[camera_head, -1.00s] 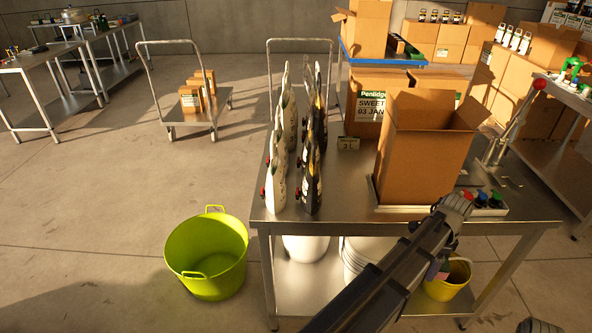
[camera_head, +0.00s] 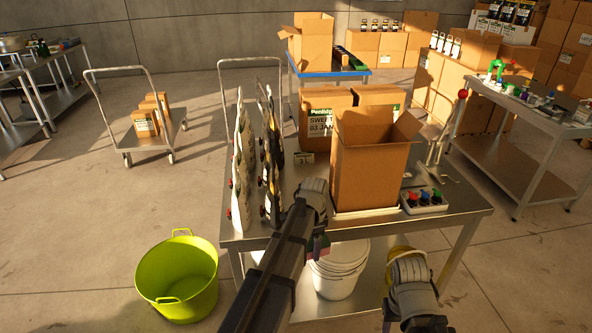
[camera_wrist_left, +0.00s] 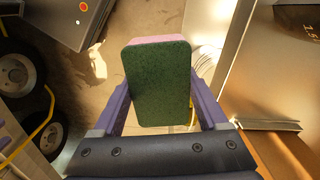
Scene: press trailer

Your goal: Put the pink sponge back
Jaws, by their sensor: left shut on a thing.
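The pink sponge (camera_wrist_left: 158,85) shows in the left wrist view with its dark green scouring face toward the camera and a thin pink strip at its far edge. My left gripper (camera_wrist_left: 160,100) is shut on it, one purple finger at each side. In the head view my left gripper (camera_head: 318,248) is small and partly hidden by my own arm, at the front edge of the metal table (camera_head: 290,222). The sponge is hard to make out there.
A lime tub (camera_head: 178,280) stands on the floor to the left.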

